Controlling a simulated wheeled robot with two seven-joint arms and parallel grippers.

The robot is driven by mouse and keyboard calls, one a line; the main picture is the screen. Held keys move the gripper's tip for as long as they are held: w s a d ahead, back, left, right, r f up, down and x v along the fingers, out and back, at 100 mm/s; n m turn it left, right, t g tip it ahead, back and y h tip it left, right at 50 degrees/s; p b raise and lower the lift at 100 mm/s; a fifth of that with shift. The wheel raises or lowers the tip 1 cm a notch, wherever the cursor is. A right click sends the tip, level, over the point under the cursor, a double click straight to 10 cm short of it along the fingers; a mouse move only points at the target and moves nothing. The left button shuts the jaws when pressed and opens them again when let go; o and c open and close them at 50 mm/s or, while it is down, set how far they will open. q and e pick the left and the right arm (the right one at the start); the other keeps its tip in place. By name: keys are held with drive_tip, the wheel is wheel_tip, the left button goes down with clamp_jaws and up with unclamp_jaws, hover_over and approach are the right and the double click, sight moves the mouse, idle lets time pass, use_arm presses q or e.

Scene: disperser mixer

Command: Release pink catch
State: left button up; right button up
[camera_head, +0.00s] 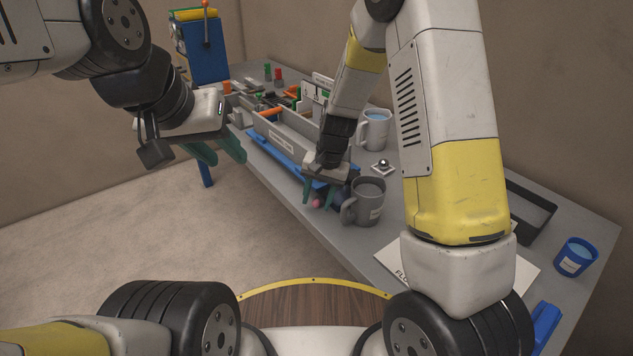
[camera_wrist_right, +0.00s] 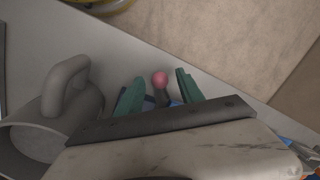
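The pink catch (camera_head: 316,203) is a small pink ball on a dark stem at the front edge of the table, beside the blue base (camera_head: 268,162). In the right wrist view the pink knob (camera_wrist_right: 160,79) shows between the two green fingers. My right gripper (camera_head: 318,192) is open with its fingers on either side of the catch's stem; I cannot tell whether they touch it. My left gripper (camera_head: 218,154) is open and empty, off to the left beyond the table's front edge, in the air.
A grey mug (camera_head: 362,203) stands close to the right gripper; its handle (camera_wrist_right: 65,85) shows in the wrist view. A second mug (camera_head: 375,130), a grey tool tray (camera_head: 283,138), a blue cup (camera_head: 574,258) and a black tray (camera_head: 530,207) are on the table (camera_head: 440,262).

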wheel_tip(320, 180, up, 8)
drive_tip(key=d, duration=0.1)
drive_tip(key=shift+s+d+f, duration=0.15)
drive_tip(key=shift+d, duration=0.1)
idle(0.4)
drive_tip(key=s+d+r+n+t, duration=0.1)
drive_tip(key=s+d+r, duration=0.15)
drive_tip(key=r, duration=0.25)
drive_tip(key=s+d+r+t+y, duration=0.1)
drive_tip(key=s+d+r, duration=0.15)
drive_tip(key=r, duration=0.25)
drive_tip(key=s+d+r+n+t, duration=0.1)
drive_tip(key=s+d+r, duration=0.1)
drive_tip(key=s+r, duration=0.25)
drive_tip(key=s+d+r+n+t+h, duration=0.1)
drive_tip(key=s+d+r, duration=0.3)
drive_tip(key=s, duration=0.6)
drive_tip(key=shift+s+d+r+t, duration=0.25)
drive_tip(key=shift+d+r+t, duration=0.05)
drive_tip(key=shift+r+t, duration=0.45)
